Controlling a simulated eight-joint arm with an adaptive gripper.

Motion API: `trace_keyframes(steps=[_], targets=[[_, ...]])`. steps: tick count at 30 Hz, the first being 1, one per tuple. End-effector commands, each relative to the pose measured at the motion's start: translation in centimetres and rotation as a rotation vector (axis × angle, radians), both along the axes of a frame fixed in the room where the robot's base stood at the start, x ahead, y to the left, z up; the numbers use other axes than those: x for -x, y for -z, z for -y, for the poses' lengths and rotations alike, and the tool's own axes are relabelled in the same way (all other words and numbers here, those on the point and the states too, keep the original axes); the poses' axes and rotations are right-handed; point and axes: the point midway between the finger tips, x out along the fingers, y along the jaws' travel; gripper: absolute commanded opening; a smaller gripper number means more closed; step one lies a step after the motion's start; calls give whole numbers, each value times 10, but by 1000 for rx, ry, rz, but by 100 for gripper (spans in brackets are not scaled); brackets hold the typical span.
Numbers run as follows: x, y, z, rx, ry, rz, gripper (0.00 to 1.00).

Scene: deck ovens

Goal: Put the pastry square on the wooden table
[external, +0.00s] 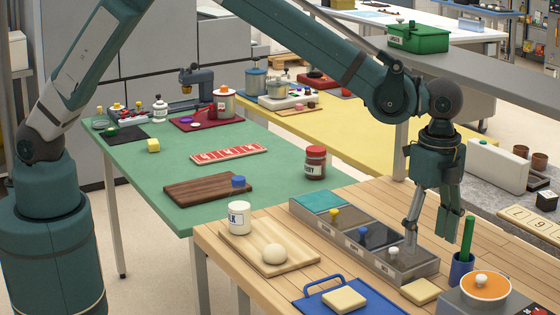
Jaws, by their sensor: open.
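Two pale, flat squares look like pastry. One pastry square (344,299) lies on a blue tray (318,307) with a raised handle, at the front of the wooden table (235,246). The other pale square (420,291) lies directly on the wooden table, right of the tray and in front of the grey sectioned bin. I cannot tell which one the task names. My gripper (427,243) points down, open and empty. In the picture it overlaps the right end of the bin, above and behind the right-hand square. Its exact height is unclear.
A wooden tray (247,250) holds a white jar and a dough ball. A green table (150,184) adjoins behind.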

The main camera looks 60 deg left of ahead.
Motion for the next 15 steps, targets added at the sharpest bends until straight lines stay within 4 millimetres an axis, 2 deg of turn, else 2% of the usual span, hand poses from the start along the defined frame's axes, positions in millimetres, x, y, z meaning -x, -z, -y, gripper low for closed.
trace_keyframes(steps=[11,15], targets=[[0,-1,-1,1,-2,1,58],[-3,-7,-9,4,-16,4,58]])
